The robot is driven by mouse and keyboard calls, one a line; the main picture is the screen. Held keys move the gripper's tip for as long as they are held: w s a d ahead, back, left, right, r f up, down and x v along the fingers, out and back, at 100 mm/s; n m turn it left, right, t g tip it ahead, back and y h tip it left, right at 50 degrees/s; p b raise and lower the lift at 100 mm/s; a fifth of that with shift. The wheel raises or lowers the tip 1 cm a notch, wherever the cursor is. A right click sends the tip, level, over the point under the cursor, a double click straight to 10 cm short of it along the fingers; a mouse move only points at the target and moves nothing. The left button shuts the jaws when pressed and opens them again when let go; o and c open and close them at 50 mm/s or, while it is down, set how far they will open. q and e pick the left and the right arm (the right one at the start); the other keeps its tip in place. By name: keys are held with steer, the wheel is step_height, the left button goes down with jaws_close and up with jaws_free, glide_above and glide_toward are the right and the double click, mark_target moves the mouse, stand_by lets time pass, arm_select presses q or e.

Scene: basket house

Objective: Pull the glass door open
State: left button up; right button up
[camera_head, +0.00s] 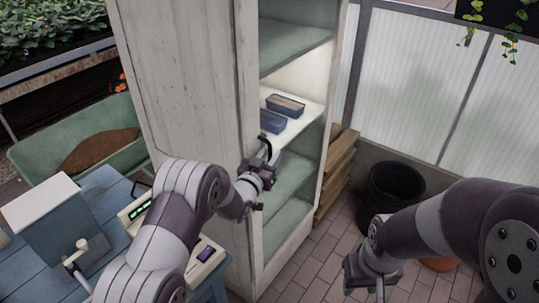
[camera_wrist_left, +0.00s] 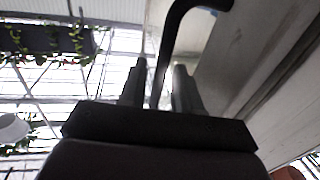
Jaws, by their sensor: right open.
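A tall pale cabinet (camera_head: 185,75) stands in the middle of the head view, its shelves showing through the front. I cannot make out the glass pane itself or tell how far the door stands open. The black curved handle (camera_head: 265,146) is at the front's left upright (camera_head: 246,90). My left gripper (camera_head: 263,163) is at this handle. In the left wrist view the handle (camera_wrist_left: 166,50) passes between the two fingers of my left gripper (camera_wrist_left: 159,85); whether they press on it is unclear. My right gripper (camera_head: 375,282) is open and empty, low at right, away from the cabinet.
Blue boxes (camera_head: 272,121) sit on a middle shelf. Wooden boards (camera_head: 338,170) and a black bin (camera_head: 393,187) stand right of the cabinet. A blue table (camera_head: 103,200) with devices is at left, near a green wheelbarrow (camera_head: 45,150). Brick floor (camera_head: 318,262) before the cabinet is free.

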arm_select(q)
steer(key=shift+w+d+f, duration=0.1)
steer(key=shift+w+d, duration=0.1)
steer(key=shift+s+a, duration=0.1)
jaws_close()
